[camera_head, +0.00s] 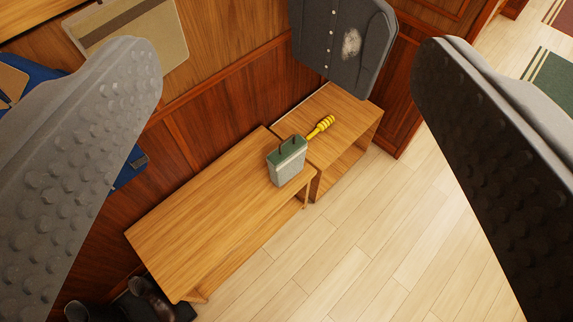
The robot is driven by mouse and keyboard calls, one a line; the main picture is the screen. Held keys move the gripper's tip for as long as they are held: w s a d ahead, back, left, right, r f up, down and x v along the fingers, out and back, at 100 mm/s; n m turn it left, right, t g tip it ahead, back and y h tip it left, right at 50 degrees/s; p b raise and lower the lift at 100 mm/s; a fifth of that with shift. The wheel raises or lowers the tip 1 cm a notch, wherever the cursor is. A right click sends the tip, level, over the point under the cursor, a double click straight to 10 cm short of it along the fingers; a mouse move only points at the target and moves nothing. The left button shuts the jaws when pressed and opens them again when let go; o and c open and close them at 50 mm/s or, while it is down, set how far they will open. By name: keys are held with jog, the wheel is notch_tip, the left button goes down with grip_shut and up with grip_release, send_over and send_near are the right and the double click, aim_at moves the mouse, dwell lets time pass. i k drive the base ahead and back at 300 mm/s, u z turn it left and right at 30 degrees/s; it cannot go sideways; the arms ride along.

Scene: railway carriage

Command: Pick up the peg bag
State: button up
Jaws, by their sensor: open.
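A small box-shaped bag, green on top and pale grey below with dark handles, looks like the peg bag (287,169). It stands upright on the right end of a low wooden table (205,215). My gripper (290,75) is open, with its two grey studded fingers wide apart at the left and right of the view. Nothing is between the fingertips, and the bag is farther off, below and beyond them, not touched.
A yellow ribbed-handled object (322,126) lies on a second wooden unit (345,120) behind the bag. Dark shoes (145,298) are at the lower left. The pale plank floor (390,240) at right is clear.

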aim_at(287, 159)
jog(key=z, duration=2.2)
jog(key=i, duration=1.75)
jog(key=u, duration=1.8)
jog(key=i, duration=0.1)
jog(key=u, duration=1.8)
